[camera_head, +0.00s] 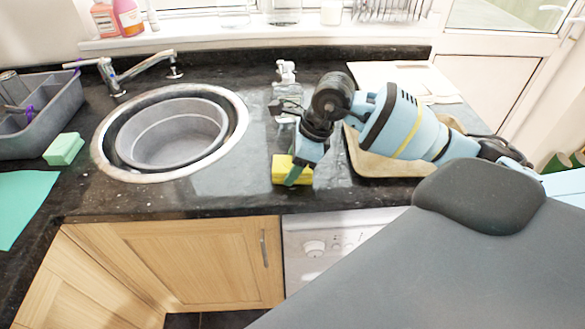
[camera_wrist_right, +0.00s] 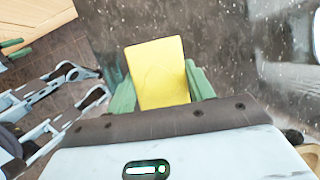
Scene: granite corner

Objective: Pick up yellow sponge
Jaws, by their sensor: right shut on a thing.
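The yellow sponge (camera_head: 284,168) is at the front edge of the dark granite counter, right of the sink, in the head view. My right gripper (camera_head: 297,172) comes down on it from above and is shut on it. In the right wrist view the yellow sponge (camera_wrist_right: 160,72) sits between the green fingers of the right gripper (camera_wrist_right: 160,90), one on each side. Whether the sponge touches the counter is hard to tell. My left gripper does not show clearly in the head view; in the right wrist view, pale arm parts at the left cannot be identified surely.
A round sink with a grey basin (camera_head: 222,140) lies left of the sponge. A beige tray (camera_head: 360,163) is under my right arm. A green sponge (camera_head: 64,149) and grey caddy (camera_head: 50,127) are at the left.

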